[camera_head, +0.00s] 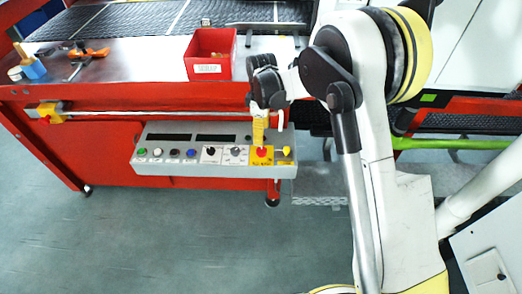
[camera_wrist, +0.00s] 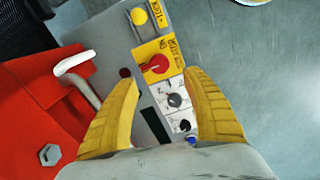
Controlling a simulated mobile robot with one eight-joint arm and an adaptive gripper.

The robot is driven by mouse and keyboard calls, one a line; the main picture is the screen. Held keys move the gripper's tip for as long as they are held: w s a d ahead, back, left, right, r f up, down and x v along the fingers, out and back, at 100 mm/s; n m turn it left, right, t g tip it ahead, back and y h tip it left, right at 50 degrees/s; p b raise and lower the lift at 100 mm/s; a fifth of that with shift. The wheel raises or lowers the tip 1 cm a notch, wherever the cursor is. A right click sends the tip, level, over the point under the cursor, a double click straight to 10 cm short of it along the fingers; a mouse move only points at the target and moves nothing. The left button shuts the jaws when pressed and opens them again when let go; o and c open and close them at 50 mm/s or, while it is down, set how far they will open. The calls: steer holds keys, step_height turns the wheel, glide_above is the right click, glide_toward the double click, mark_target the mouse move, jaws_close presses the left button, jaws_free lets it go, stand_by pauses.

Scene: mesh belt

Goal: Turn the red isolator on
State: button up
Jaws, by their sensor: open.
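The red isolator (camera_wrist: 156,64) is a red rotary knob on a yellow plate. It sits on the grey control panel (camera_wrist: 112,36), just beyond and between my fingertips in the wrist view. Its handle lies slantwise there; I cannot tell whether that is on or off. In the head view the isolator (camera_head: 261,153) is near the panel's right end, partly below my fingers. My gripper (camera_wrist: 160,76) is open, with its two yellow ribbed fingers apart and nothing between them. In the head view my gripper (camera_head: 259,134) hangs just over the panel's upper right part.
A yellow knob (camera_wrist: 139,16) is beside the isolator, and grey selector switches (camera_wrist: 175,99) are on its other side. A red scrap bin (camera_head: 210,55) stands on the bench behind. A white curved handle (camera_wrist: 74,63) is left of my fingers. The floor in front is clear.

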mark_target(262, 150)
step_height(262, 150, down, 10)
steer(key=b, duration=0.3)
steer(key=shift+r+b, duration=0.25)
steer(key=shift+b, duration=0.1)
steer(key=c, duration=1.2)
